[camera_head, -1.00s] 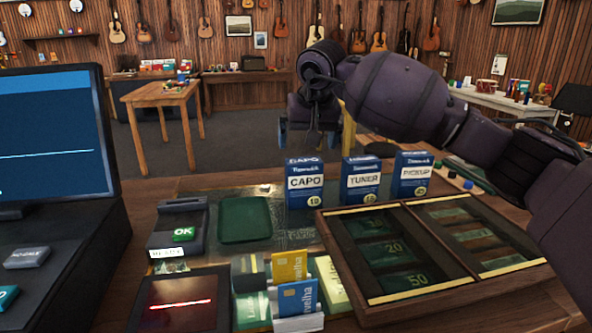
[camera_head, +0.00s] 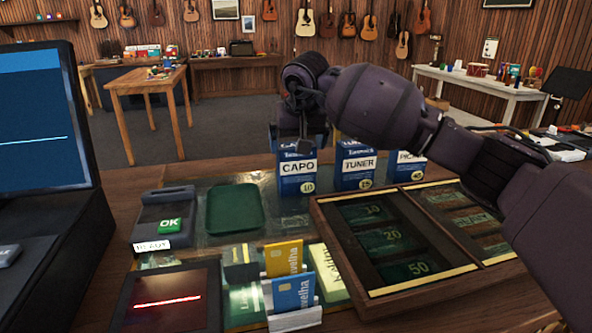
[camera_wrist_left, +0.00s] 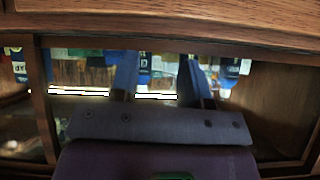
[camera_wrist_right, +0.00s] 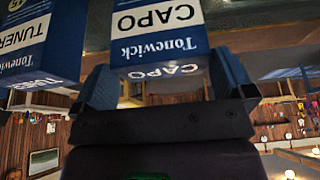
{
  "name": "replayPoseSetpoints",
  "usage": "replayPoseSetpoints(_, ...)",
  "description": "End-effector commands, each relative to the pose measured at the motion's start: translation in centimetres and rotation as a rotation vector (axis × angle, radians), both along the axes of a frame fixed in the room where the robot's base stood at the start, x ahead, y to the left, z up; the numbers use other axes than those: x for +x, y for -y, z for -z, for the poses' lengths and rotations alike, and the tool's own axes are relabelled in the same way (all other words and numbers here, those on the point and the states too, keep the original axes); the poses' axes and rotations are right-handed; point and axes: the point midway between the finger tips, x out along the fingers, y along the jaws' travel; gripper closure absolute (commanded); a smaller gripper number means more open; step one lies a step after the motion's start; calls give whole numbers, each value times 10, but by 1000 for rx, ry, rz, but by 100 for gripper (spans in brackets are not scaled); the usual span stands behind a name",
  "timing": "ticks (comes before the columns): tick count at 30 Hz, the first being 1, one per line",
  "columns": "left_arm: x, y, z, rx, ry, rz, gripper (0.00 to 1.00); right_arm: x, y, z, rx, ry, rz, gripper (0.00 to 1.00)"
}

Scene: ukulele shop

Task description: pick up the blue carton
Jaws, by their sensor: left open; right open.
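Three blue-and-white cartons stand upright in a row on the counter: the CAPO carton (camera_head: 297,172), the TUNER carton (camera_head: 356,168) and the PICKUP carton (camera_head: 406,170). My right gripper (camera_head: 299,137) is open at the top of the CAPO carton, its fingers at either side. In the right wrist view the CAPO carton (camera_wrist_right: 158,25) reaches between the spread fingers of that gripper (camera_wrist_right: 162,74); contact cannot be told. The TUNER carton (camera_wrist_right: 38,38) is beside it. My left gripper (camera_wrist_left: 160,82) is open and empty in the left wrist view, below a wooden edge; the head view does not show it.
A wooden cash tray (camera_head: 345,250) lies in front of the cartons. A green dish (camera_head: 234,208) and a card terminal (camera_head: 163,215) are left of them. A card holder (camera_head: 295,318) with cards is at the front. A monitor (camera_head: 40,120) blocks the left.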

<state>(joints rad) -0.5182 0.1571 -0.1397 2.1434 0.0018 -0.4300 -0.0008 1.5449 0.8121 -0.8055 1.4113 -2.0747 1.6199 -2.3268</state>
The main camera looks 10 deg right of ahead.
Motion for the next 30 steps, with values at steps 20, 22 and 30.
replayPoseSetpoints(20,-1,-1,5,3,-8,1,57,13,-1,34,0,-3,0,28)
replayPoseSetpoints(22,-2,-1,6,3,-9,1,57,13,-1,34,1,-3,0,36)
replayPoseSetpoints(30,-3,-1,9,3,-15,1,57,13,-1,32,0,-3,0,36)
